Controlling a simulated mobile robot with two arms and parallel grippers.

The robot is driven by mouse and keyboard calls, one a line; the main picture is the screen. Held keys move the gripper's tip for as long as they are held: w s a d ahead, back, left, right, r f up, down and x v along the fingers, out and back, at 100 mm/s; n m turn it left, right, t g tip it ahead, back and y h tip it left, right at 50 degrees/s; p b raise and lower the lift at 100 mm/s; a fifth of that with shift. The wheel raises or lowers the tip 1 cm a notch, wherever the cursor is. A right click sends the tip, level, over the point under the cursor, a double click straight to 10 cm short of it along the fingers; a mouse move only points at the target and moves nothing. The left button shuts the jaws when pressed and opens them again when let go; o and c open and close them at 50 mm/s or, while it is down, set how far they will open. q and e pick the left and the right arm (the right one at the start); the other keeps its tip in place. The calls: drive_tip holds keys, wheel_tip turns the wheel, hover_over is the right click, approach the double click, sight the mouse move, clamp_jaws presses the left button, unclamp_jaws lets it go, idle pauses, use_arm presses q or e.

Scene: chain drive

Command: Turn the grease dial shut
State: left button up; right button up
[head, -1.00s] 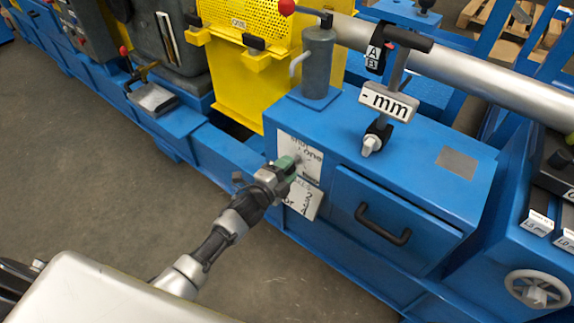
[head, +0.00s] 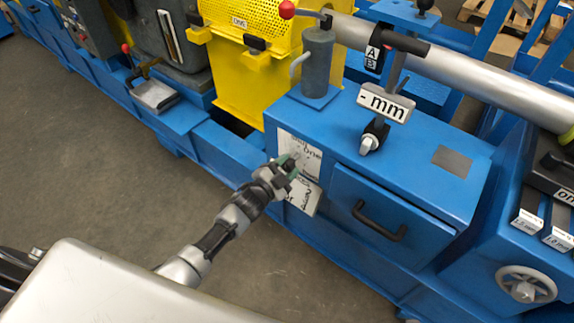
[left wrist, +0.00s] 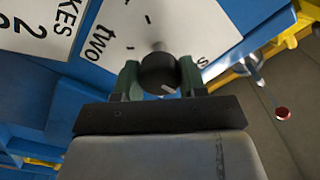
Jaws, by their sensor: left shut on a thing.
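The dial (left wrist: 158,72) is a black round knob with a white pointer line, mounted in front of a white plate (left wrist: 140,28) with tick marks and the word "two". The pointer slants toward the lower right in the left wrist view. My left gripper (left wrist: 160,78) has its green fingers on both sides of the knob and is shut on it. In the head view the left gripper (head: 287,165) is at the front of the blue cabinet, covering the dial and part of the white plate (head: 308,152). My right gripper is out of view.
A second white card (head: 304,197) sits below the plate. A drawer with a black handle (head: 380,222) is to the right. A grey cylinder (head: 317,65) and a "- mm" sign (head: 385,103) stand on the cabinet top. The floor (head: 95,190) at left is clear.

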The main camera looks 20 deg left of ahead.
use_arm(q)
drive_tip(key=shift+f, duration=0.1)
drive_tip(key=o, duration=0.9)
drive_tip(key=shift+o, duration=0.2)
drive_tip(key=shift+s+a, duration=0.25)
drive_tip(key=shift+s, duration=0.3)
drive_tip(key=p+v, duration=0.1)
drive_tip(key=v, duration=0.8)
drive_tip(key=shift+s+p, duration=0.35)
drive_tip(key=shift+p, duration=0.05)
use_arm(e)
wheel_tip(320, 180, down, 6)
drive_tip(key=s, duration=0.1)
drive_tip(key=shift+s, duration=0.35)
use_arm(q)
drive_tip(key=shift+a, duration=0.1)
